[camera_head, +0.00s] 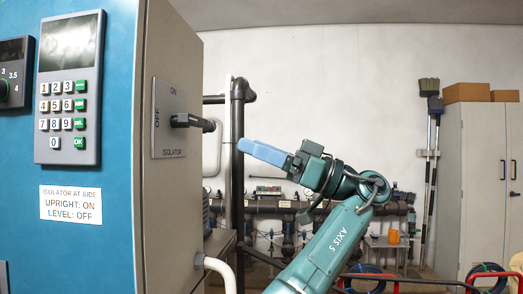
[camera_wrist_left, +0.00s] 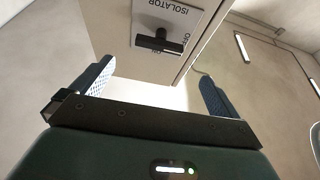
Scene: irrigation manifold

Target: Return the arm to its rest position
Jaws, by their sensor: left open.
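My left gripper (camera_head: 265,152) is in the middle of the head view, its blue fingers pointing left towards the cabinet side. It is open and empty; in the left wrist view its two fingers (camera_wrist_left: 155,88) stand wide apart. The black isolator handle (camera_head: 190,122) is on a grey plate (camera_head: 168,140) on the cabinet's side, apart from the fingers. In the left wrist view the handle (camera_wrist_left: 160,42) lies beyond the fingertips, its bar lying level, towards the OFF mark. My right gripper is not in view.
The blue cabinet front (camera_head: 110,220) with a keypad (camera_head: 70,90) fills the left. Dark pipes (camera_head: 238,150) run along the back wall behind my arm. A grey locker (camera_head: 475,190) with boxes on top and brooms (camera_head: 430,150) stand at the right.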

